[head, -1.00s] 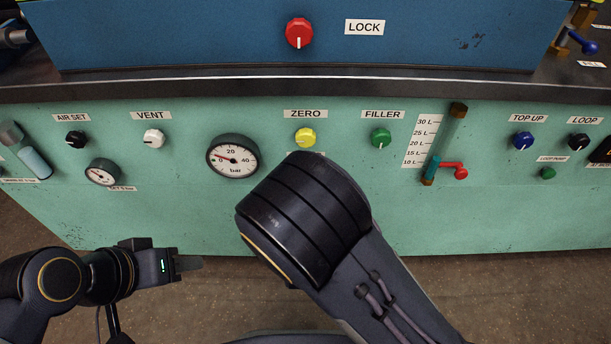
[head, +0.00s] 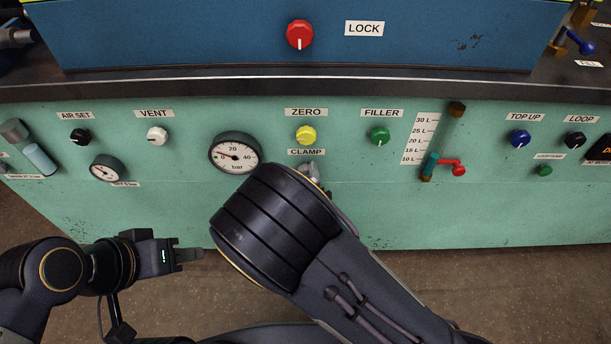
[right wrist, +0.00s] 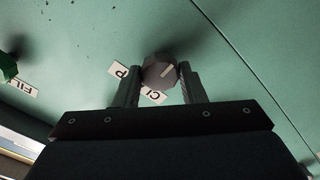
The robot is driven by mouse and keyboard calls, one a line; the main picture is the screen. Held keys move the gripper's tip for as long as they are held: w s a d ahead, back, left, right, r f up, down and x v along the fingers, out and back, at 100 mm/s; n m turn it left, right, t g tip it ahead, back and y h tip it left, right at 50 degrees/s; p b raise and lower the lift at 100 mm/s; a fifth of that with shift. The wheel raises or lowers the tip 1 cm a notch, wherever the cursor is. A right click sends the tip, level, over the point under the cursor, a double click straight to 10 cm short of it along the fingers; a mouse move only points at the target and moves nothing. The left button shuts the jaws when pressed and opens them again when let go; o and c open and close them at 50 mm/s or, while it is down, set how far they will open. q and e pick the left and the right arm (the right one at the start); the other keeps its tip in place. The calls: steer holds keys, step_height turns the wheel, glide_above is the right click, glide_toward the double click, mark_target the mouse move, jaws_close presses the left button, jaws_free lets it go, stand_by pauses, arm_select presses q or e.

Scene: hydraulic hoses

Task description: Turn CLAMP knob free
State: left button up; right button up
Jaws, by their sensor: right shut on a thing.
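In the head view a grey piece (head: 309,171) shows just below the CLAMP label (head: 306,152); my right arm covers most of that spot. The label is partly hidden behind the knob and fingers in the right wrist view. My left gripper (head: 190,255) is low at the left, in front of the panel and away from the knob; its finger opening cannot be made out.
The yellow ZERO knob (head: 305,135) is just above the CLAMP label. The green FILLER knob (head: 379,135) is to the right, and a pressure gauge (head: 235,153) to the left. A level tube with a red lever (head: 457,169) stands further right. The panel below is bare.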

steer(key=o, duration=1)
steer(key=s+p, duration=0.1)
steer(key=s, duration=0.7)
steer(key=shift+w, duration=0.1)
